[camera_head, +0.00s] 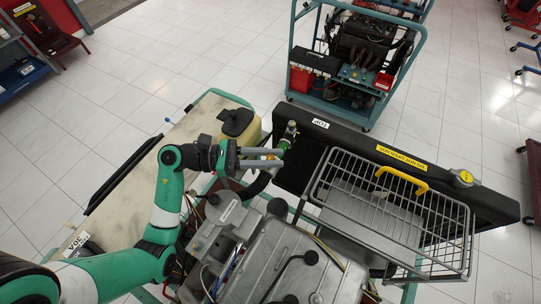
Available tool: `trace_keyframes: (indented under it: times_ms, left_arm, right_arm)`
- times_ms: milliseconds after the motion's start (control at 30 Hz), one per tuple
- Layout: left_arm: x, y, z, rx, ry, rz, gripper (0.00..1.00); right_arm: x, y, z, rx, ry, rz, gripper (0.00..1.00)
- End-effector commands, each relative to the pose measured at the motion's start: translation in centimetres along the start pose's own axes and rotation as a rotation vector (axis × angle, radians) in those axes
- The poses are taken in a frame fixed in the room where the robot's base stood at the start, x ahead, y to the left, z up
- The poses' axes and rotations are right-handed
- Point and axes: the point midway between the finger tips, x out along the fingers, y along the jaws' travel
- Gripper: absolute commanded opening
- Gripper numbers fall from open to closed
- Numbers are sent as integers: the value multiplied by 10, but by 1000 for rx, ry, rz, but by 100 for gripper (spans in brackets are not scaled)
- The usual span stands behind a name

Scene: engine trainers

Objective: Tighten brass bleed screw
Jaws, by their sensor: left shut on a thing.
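My left gripper (280,157) reaches in from the left over the near left end of the black radiator (400,180). Its two grey fingers point right and are closed on a small piece. Only a bit of orange-brass and green shows between and beyond the fingertips, so I take it for the brass bleed screw (272,157), though it is too small to make out clearly. A green fitting with a grey top (288,137) stands just beyond the fingertips. My right gripper is not in view.
A wire basket (440,232) with a yellow handle stands right of the gripper. The grey engine (300,265) with hoses lies below. A cream tank (238,125) with a dark cap sits above left. A teal cart (365,105) stands behind; tiled floor is free around.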

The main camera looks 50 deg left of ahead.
Motion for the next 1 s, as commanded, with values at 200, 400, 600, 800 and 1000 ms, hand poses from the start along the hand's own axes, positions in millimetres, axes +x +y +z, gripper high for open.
trace_keyframes:
  times_ms: [200,400,600,800,1000]
  left_arm:
    - [0,0,-1,-1,2,1,51]
    - [0,0,-1,-1,1,1,54]
    - [0,0,7,3,1,1,54]
    - [-3,-9,44,5,1,1,54]
    - [-15,-44,89,6,1,1,54]
  right_arm:
    - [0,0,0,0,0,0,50]
    - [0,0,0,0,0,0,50]
    - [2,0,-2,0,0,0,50]
    - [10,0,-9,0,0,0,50]
    - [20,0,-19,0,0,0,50]
